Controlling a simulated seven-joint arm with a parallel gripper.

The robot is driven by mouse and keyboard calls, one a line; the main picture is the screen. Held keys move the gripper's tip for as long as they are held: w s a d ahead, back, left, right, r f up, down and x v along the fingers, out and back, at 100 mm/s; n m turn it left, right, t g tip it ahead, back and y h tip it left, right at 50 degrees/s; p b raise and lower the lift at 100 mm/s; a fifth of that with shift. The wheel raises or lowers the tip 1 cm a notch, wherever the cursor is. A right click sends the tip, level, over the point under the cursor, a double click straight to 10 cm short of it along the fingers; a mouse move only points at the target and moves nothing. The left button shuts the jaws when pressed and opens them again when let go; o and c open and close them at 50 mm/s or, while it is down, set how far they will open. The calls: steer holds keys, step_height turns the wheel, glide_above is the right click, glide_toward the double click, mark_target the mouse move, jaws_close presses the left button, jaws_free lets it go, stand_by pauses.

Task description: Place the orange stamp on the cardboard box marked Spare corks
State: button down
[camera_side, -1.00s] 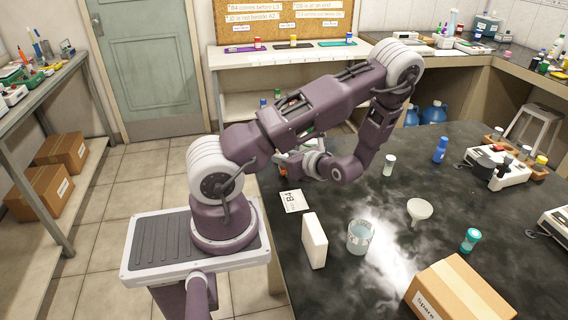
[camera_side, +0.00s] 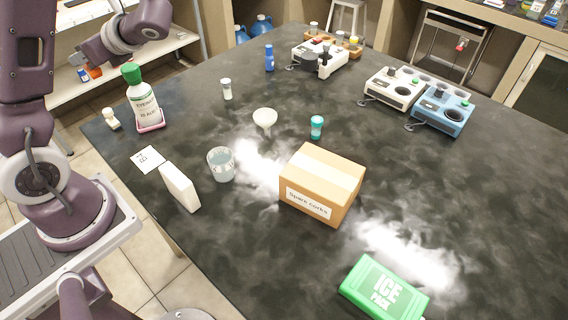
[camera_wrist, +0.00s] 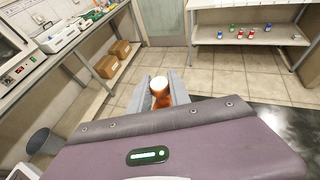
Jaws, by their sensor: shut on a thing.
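The orange stamp (camera_wrist: 158,100) with a pale round end is between the two grey fingers of my gripper (camera_wrist: 160,88) in the wrist view. My gripper is shut on it. The cardboard box (camera_side: 323,183) stands closed near the middle of the dark table. Its label reads "Spare corks" and its top is bare. My gripper is far to the left of the box.
A green-capped bottle (camera_side: 144,103) stands on a pink tray. A white block (camera_side: 180,187), beaker (camera_side: 221,164), funnel (camera_side: 265,119) and teal-capped vial (camera_side: 316,127) stand left of and behind the box. A green ice pack (camera_side: 385,288) lies in front. Instruments (camera_side: 441,110) stand at the back right.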

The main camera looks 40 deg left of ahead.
steer(key=r, duration=0.2)
steer(key=w+r, duration=0.1)
steer(key=r, duration=0.1)
steer(key=shift+d, duration=0.15)
steer(key=w+d+m+t, duration=1.1)
steer(key=w+d, duration=0.4)
steer(key=w, duration=0.4)
steer(key=m+t+h, duration=0.8)
steer(key=m+h, duration=0.3)
steer(key=h, duration=0.2)
glide_above(332, 162)
step_height(332, 162, down, 15)
steer(key=shift+f, duration=0.1)
steer(key=shift+f, duration=0.15)
